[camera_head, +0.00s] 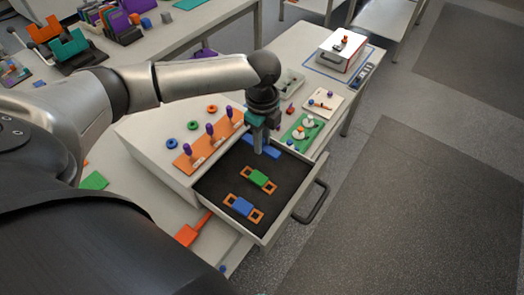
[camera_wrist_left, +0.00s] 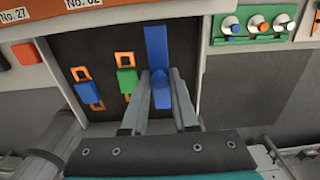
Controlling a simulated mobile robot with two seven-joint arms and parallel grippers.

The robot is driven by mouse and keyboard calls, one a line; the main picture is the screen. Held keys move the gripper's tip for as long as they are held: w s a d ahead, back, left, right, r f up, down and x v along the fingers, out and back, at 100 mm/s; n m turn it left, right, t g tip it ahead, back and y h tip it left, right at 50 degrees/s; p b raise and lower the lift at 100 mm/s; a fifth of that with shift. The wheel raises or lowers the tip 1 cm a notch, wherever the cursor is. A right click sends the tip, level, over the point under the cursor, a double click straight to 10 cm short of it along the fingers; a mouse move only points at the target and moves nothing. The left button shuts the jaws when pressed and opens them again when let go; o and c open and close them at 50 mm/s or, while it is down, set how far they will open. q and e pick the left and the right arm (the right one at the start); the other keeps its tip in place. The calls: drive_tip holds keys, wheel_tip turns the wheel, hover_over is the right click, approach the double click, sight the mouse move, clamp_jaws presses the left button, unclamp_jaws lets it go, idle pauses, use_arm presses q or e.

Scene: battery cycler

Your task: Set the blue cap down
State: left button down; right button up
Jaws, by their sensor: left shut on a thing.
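My left gripper (camera_head: 259,147) reaches down into the open drawer from above. In the left wrist view its fingers (camera_wrist_left: 160,80) are shut on a blue cap (camera_wrist_left: 160,92), a small rounded piece. A longer blue bar (camera_wrist_left: 155,48) lies on the dark drawer floor just beyond the fingertips; it also shows beside the gripper in the head view (camera_head: 272,153). I cannot tell whether the cap touches the bar or the floor. The drawer (camera_head: 222,202) also holds a green block (camera_head: 258,176) and a blue block (camera_head: 242,206), each with orange square ends. My right gripper is not in view.
The white cabinet top (camera_head: 150,127) beside the drawer bears an orange plate with purple pegs (camera_head: 210,130) and several coloured rings (camera_head: 193,125). The drawer handle (camera_head: 312,203) sticks out at right.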

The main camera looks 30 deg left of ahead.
sight(262, 159)
use_arm(q)
drive_tip(key=shift+f, duration=2.35)
drive_tip(key=shift+f, duration=0.1)
drive_tip(key=c, duration=0.7)
unclamp_jaws()
wheel_tip(262, 159, up, 12)
drive_tip(key=shift+r, duration=0.15)
